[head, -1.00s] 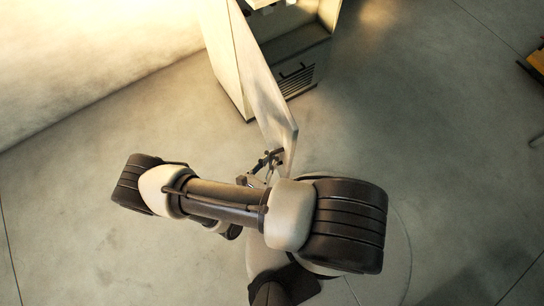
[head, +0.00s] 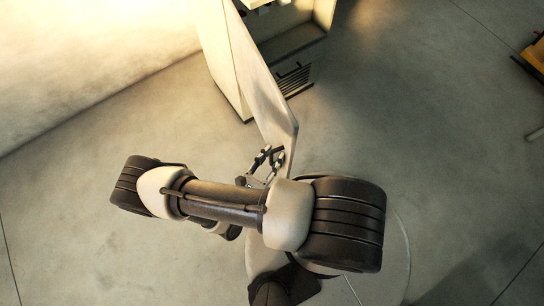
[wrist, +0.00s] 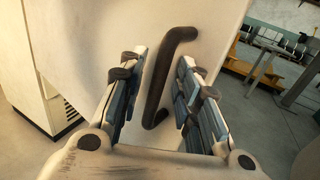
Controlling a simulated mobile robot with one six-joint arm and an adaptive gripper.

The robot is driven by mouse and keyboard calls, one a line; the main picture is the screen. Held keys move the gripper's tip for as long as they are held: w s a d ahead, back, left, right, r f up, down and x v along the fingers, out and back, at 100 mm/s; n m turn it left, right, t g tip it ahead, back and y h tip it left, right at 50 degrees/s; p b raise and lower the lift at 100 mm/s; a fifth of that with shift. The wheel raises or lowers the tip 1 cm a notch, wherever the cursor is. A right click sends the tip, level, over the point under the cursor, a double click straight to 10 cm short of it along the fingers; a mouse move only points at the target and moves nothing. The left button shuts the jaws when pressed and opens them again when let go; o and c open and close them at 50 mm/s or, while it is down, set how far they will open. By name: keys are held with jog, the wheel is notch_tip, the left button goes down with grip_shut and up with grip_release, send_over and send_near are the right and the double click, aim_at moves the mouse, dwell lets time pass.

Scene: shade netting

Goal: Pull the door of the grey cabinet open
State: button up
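The grey cabinet (head: 225,65) stands at the top of the head view with its front uncovered and its inside showing. Its pale door (head: 262,90) is swung well out from the body, seen nearly edge-on from above. In the wrist view the door's flat face (wrist: 100,30) fills the middle, with a dark bar handle (wrist: 157,95) on it. My gripper (wrist: 163,65) is open, one finger on each side of the handle, with gaps visible between the fingers and the bar. In the head view my gripper (head: 270,158) is at the door's outer end, partly hidden by my arm.
A wall is on the left. An orange-yellow bench (wrist: 257,75) and furniture stand at the far right. The concrete floor (head: 420,130) right of the door is clear.

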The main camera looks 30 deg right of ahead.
jog(key=v, duration=1.2)
jog(key=shift+a, duration=0.1)
dwell(0.4)
jog(key=w+a+r+m+g+y, duration=0.1)
jog(key=w+r+m+g+y, duration=0.15)
jog(key=r+m+g, duration=0.55)
jog(key=w+r+m+g+y, duration=0.25)
jog(key=r+m, duration=0.25)
jog(key=r, duration=0.7)
jog(key=s+d+r+m+t+y, duration=0.2)
jog(key=r+m+y, duration=0.1)
jog(key=r, duration=0.4)
jog(key=s+d+r+m+t+y, duration=0.2)
jog(key=d+r+m+y, duration=0.1)
jog(key=r, duration=0.4)
jog(key=s+d+r+m+t+y, duration=0.2)
jog(key=d+r+m+y, duration=0.1)
jog(key=r+m+y, duration=0.1)
jog(key=shift+d+r+m, duration=0.25)
jog(key=shift+r+m, duration=0.35)
jog(key=shift+r, duration=0.8)
